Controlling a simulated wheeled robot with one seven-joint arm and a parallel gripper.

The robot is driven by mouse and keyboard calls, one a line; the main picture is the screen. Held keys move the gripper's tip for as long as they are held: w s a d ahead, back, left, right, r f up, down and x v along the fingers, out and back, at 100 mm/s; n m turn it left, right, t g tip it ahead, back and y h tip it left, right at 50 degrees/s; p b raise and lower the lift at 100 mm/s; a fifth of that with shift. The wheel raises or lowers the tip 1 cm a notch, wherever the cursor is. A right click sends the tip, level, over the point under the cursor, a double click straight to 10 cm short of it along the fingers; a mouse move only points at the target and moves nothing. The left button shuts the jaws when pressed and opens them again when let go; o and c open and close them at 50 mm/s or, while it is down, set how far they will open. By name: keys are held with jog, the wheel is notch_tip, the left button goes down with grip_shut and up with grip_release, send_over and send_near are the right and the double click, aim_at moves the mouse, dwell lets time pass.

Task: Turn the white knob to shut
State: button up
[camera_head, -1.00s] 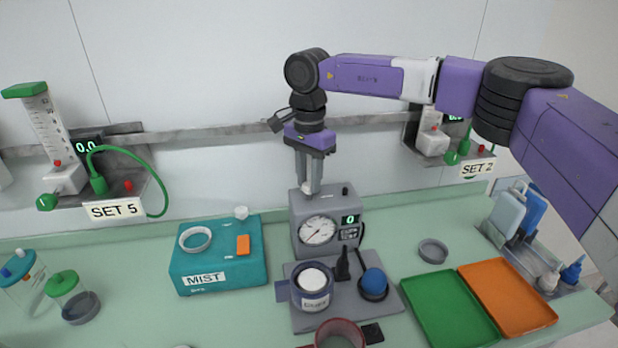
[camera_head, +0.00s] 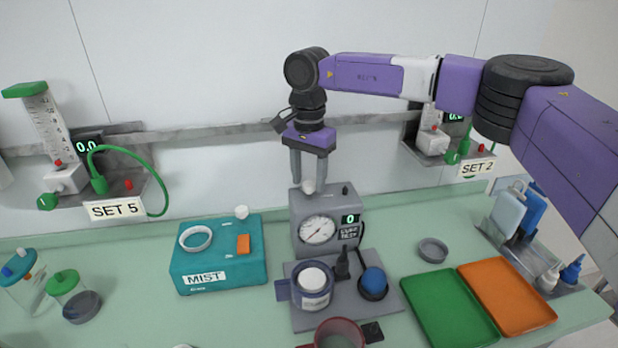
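A small white knob (camera_head: 308,187) sits on top of the grey gauge box (camera_head: 303,238), which has a round dial and a display reading 0. My gripper (camera_head: 308,184) points straight down over this box. Its two fingers are apart, one on each side of the white knob, with visible gaps between. I cannot tell the gauge-box knob's turn angle.
Green (camera_head: 450,310) and orange (camera_head: 510,297) trays lie to the right. A rail (camera_head: 230,137) runs along the wall behind my gripper.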

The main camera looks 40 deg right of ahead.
aim_at(309, 183)
dwell(0.3)
notch_tip(309, 183, up, 8)
jog(key=shift+f+b, duration=0.1)
jog(key=shift+b, duration=0.55)
